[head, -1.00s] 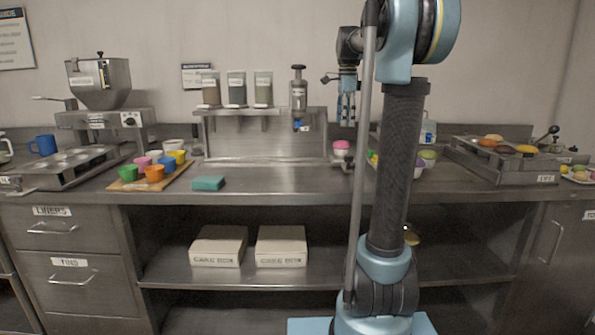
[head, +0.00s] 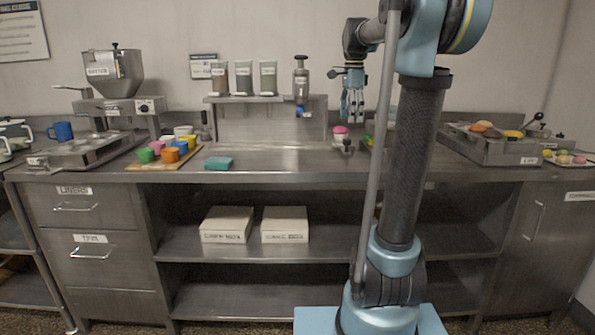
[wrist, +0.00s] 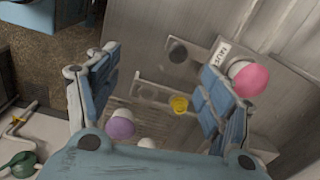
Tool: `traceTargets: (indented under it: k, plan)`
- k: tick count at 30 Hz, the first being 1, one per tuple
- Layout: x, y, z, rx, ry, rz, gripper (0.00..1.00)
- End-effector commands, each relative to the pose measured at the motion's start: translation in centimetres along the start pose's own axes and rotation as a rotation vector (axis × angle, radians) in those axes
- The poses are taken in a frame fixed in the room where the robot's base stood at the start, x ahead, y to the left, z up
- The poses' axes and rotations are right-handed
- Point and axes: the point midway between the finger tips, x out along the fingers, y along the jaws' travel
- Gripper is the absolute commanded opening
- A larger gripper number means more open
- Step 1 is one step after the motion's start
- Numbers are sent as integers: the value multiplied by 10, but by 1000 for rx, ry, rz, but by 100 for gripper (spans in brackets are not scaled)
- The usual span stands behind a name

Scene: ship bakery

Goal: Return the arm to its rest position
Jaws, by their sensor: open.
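My gripper (head: 353,104) hangs fingers-down above the back of the steel counter, near the arm's upper end. In the wrist view its two blue-padded fingers (wrist: 160,64) are spread apart with nothing held between them. A pink-topped cupcake (head: 340,131) sits on a small stand below the gripper, apart from it; it also shows in the wrist view (wrist: 248,79) beside the right finger. My arm rises on the right of the head view and bends over at the top, out of frame.
The steel counter (head: 262,159) holds a board of colored cups (head: 163,153), a teal sponge (head: 218,163), a batter hopper (head: 113,72) and a dispenser (head: 301,80). A steel topping tray (head: 490,150) is at right. White boxes (head: 227,226) sit on the shelf below.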

Motion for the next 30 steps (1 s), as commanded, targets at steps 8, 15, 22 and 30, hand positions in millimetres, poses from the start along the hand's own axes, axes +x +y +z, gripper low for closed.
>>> traceTargets:
  k: [8, 15, 22, 30]
  plan:
    - [21, 40, 7, -163, 4, -20, 74]
    - [62, 101, 12, -412, 17, -49, 74]
    - [113, 164, 19, -677, 39, -77, 74]
    - [184, 233, 27, -990, 76, -104, 74]
